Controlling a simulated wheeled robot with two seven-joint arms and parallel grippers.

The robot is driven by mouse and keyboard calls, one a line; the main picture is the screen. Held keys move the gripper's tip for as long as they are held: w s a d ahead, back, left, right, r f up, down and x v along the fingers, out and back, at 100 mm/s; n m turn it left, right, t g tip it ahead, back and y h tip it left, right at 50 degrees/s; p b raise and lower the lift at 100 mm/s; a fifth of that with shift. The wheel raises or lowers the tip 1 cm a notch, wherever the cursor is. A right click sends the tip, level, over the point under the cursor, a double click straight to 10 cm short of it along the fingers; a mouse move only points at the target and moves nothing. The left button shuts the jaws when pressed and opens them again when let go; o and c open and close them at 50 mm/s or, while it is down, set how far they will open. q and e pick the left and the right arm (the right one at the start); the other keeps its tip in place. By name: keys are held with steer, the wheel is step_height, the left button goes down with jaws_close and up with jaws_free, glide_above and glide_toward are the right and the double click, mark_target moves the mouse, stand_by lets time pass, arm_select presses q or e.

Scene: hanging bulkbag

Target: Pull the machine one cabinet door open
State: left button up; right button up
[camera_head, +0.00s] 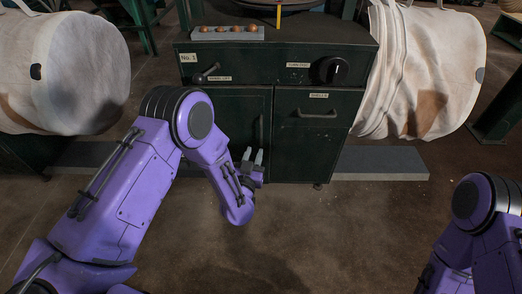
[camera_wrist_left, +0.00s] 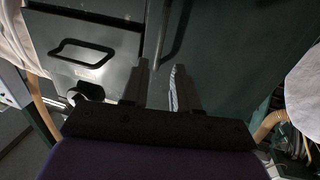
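The machine (camera_head: 283,62) is a dark green cabinet with a "No." label at its upper left. Its left door (camera_head: 232,112) looks closed, with a thin upright handle (camera_head: 261,131) near the right edge. My left gripper (camera_head: 253,158) is in front of this door, at the lower part of the handle. In the left wrist view my gripper (camera_wrist_left: 160,75) has its fingers apart, with the bar handle (camera_wrist_left: 171,32) running down toward the gap between them. I cannot tell whether they touch it. My right arm shows at the right edge; its gripper is out of view.
A drawer front with a handle (camera_head: 318,114) sits right of the door, below a black knob (camera_head: 334,70). A lever handle (camera_head: 206,74) is above the door. Large white bags (camera_head: 75,75) hang on both sides. The floor (camera_head: 310,235) in front is clear.

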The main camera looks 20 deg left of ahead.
mark_target(261, 134)
arm_select(q)
steer(key=w, duration=0.3)
steer(key=w+b, duration=0.1)
steer(key=w, duration=0.3)
steer(key=w+a+b, duration=0.1)
steer(key=w, duration=0.2)
steer(key=shift+w+r, duration=0.15)
steer(key=shift+w, duration=0.2)
steer(key=shift+c, duration=0.3)
jaws_close()
